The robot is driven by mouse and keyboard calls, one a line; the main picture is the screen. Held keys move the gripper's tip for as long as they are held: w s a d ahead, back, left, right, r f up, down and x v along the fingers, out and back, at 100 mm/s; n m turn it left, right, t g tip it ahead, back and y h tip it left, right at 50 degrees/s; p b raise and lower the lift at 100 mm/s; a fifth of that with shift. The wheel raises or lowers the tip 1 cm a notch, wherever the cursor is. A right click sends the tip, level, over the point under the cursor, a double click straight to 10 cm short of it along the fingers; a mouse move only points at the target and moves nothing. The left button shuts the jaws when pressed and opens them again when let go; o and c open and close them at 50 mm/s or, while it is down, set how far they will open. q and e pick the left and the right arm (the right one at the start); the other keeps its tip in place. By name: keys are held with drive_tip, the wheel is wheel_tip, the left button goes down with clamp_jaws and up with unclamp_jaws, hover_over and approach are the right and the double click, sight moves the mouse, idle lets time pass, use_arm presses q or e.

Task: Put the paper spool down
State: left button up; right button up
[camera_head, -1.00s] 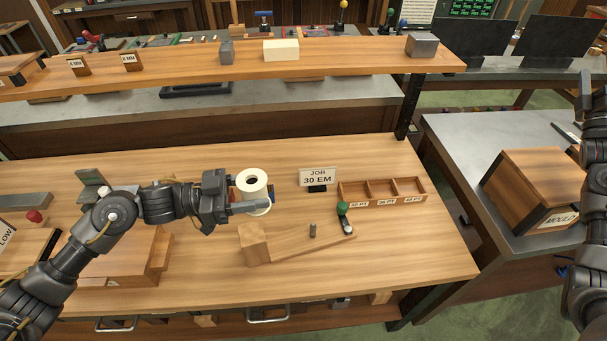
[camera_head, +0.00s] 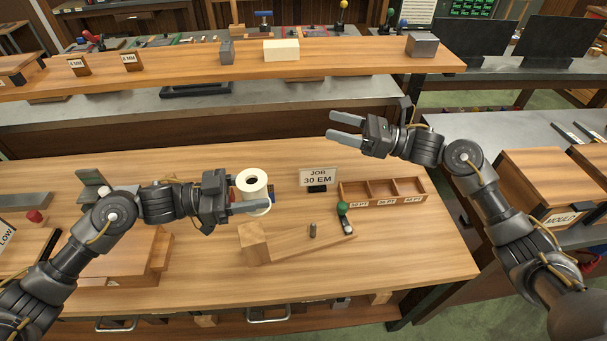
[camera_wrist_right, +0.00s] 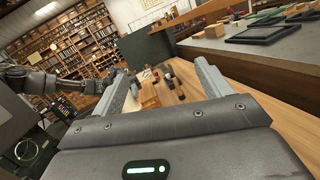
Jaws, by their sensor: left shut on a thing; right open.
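The white paper spool (camera_head: 252,184) is upright at the middle of the wooden bench, between the fingers of my left gripper (camera_head: 252,203). The left gripper is shut on it, and one grey finger crosses the front of its lower part. Whether the spool's base touches the bench cannot be told. My right gripper (camera_head: 345,130) is open and empty, raised over the bench's back edge to the right of the spool. Its two fingers also show in the right wrist view (camera_wrist_right: 160,88), spread wide with nothing between them.
A wooden block with a long board (camera_head: 300,241) lies in front of the spool, with a green-knobbed tool (camera_head: 343,209) at its right end. A JOB 30 EM sign (camera_head: 317,178) and a three-compartment tray (camera_head: 385,191) stand to the right. The bench's front right is clear.

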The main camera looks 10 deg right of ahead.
sight(258, 182)
drive_tip(key=s+a+f+n+g+h, duration=0.1)
drive_tip(key=s+a+f+n+g, duration=0.3)
drive_tip(key=s+a+n+g, duration=0.4)
drive_tip(key=shift+m+t, duration=0.5)
drive_tip(key=shift+m, duration=0.3)
drive_tip(key=a, duration=0.4)
drive_tip(key=s+a, duration=0.1)
drive_tip(key=a, duration=0.3)
drive_tip(key=s+a, duration=0.1)
drive_tip(key=a, duration=0.4)
drive_tip(key=shift+s+a+f, duration=0.1)
drive_tip(key=shift+s+f, duration=0.1)
drive_tip(key=shift+s, duration=0.05)
drive_tip(key=c, duration=1)
use_arm(q)
drive_tip(key=o, duration=0.7)
drive_tip(key=shift+c, duration=0.2)
use_arm(e)
drive_tip(key=shift+c, duration=1.2)
use_arm(q)
drive_tip(key=o, duration=0.5)
